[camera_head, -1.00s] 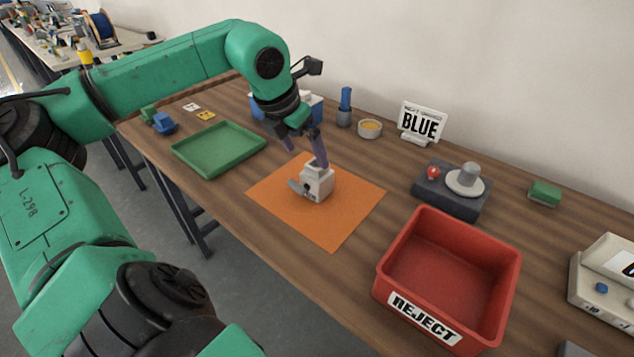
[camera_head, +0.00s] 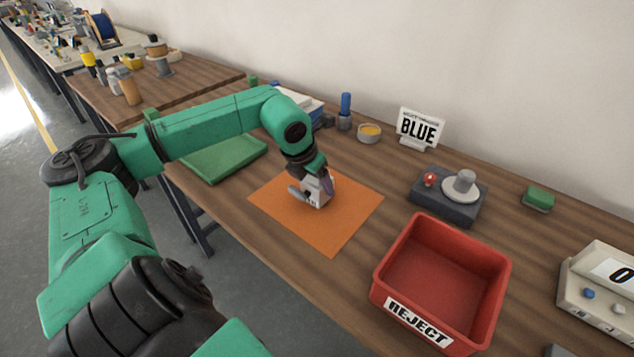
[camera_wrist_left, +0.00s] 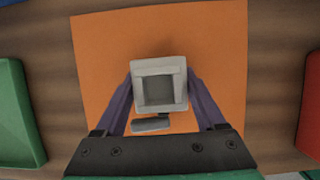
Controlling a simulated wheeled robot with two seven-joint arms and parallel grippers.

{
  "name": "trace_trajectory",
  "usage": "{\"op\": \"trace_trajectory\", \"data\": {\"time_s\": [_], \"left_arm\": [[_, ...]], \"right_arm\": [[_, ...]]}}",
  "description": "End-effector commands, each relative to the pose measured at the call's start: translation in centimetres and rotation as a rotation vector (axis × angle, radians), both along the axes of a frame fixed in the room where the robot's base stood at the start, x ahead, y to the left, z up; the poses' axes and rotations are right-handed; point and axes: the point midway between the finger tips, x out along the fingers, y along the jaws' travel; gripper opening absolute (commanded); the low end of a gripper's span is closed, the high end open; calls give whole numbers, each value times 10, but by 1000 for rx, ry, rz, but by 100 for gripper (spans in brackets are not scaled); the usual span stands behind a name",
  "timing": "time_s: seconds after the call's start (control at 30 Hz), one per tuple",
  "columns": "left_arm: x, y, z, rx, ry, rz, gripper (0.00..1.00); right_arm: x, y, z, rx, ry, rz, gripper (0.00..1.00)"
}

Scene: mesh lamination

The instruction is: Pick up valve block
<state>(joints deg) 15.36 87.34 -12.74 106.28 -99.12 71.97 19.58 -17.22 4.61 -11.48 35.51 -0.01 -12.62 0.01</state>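The valve block (camera_head: 318,190) is a light grey block with a square recess in its top and a dark grey lever at its side. It sits on the orange mat (camera_head: 335,235). In the left wrist view the valve block (camera_wrist_left: 160,72) is centred between the purple fingers of my left gripper (camera_wrist_left: 160,85). The fingers lie close along both its sides; whether they press on it is unclear. In the head view my left gripper (camera_head: 317,182) is low over the block and hides part of it. My right gripper is not in view.
A red REJECT bin (camera_head: 440,270) stands right of the mat, and a green tray (camera_head: 225,160) lies to its left. A dark fixture (camera_head: 450,200) with a red button, a BLUE sign (camera_head: 420,127) and a small bowl (camera_head: 369,133) stand behind.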

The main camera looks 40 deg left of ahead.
Motion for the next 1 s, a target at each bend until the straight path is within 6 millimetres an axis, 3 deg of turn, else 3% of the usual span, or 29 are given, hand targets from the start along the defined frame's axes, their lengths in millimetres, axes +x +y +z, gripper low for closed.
{"op": "trace_trajectory", "data": {"time_s": [0.07, 0.37, 0.53, 0.67, 0.8, 1.0], "left_arm": [[0, 0, 0, 0, -1, 0, 0], [1, 0, 3, 0, -3, 0, 0], [2, 0, 23, -1, -7, 1, 0], [2, -1, 66, -6, -14, 0, 0], [2, -1, 126, -5, -14, -1, 0], [1, -1, 183, -3, -8, -2, 0]], "right_arm": [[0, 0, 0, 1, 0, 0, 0], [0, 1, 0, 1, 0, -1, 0], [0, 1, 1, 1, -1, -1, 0], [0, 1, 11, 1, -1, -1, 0], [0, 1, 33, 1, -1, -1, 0], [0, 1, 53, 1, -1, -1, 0]]}}
